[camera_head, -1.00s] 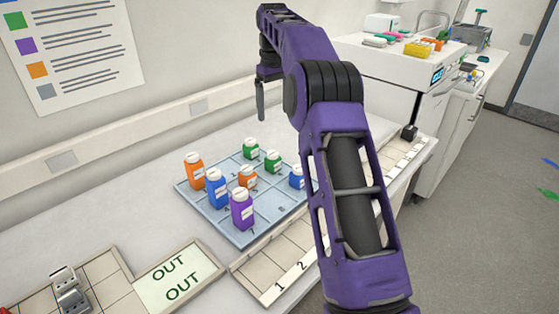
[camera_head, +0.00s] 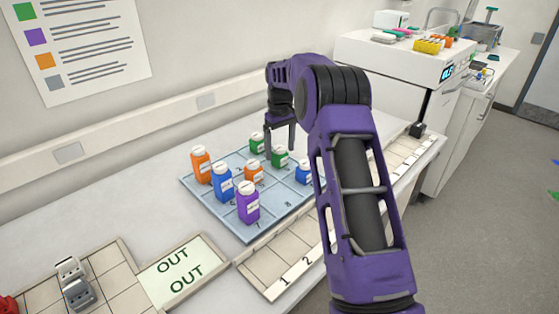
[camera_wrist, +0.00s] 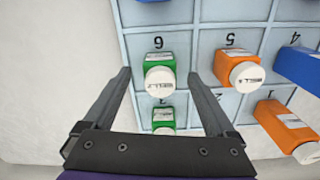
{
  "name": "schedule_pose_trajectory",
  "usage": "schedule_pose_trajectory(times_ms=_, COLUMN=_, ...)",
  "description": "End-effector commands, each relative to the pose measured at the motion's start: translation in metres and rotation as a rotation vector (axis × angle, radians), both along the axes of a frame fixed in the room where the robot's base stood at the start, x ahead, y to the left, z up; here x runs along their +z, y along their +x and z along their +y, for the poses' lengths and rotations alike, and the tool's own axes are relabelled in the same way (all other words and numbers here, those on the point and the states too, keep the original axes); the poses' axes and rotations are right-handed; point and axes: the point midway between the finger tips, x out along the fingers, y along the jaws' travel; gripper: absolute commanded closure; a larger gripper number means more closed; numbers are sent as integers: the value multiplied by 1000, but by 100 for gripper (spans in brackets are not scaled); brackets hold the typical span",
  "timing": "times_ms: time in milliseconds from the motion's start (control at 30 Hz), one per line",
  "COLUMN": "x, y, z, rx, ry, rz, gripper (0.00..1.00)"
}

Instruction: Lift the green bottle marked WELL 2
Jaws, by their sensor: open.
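Two green bottles with white caps stand on the blue numbered tray (camera_head: 222,207). In the head view one green bottle (camera_head: 257,146) is at the back and the other green bottle (camera_head: 279,160) is nearer. Their label text is too small to tell which is WELL 2. My gripper (camera_head: 280,154) is open and pointing down just above them. In the wrist view one green bottle (camera_wrist: 158,59) lies in line with the gap between the fingertips (camera_wrist: 160,72). The other green bottle (camera_wrist: 163,114) shows further down between the fingers, partly hidden by the gripper body.
Orange bottles (camera_head: 200,165), blue bottles (camera_head: 222,187) and a purple bottle (camera_head: 248,206) share the tray. In the wrist view an orange bottle (camera_wrist: 228,63) stands right of the fingers. An OUT panel (camera_head: 185,270) and a numbered rack (camera_head: 272,272) lie in front.

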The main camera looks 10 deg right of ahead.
Motion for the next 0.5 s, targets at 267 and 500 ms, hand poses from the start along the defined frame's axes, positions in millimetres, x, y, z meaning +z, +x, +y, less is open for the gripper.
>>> schedule_pose_trajectory(times_ms=267, x=-12, y=0, z=0, rx=0, ry=0, rz=0, gripper=9)
schedule_pose_trajectory(times_ms=500, x=-11, y=0, z=0, rx=0, ry=-1, rz=0, gripper=38)
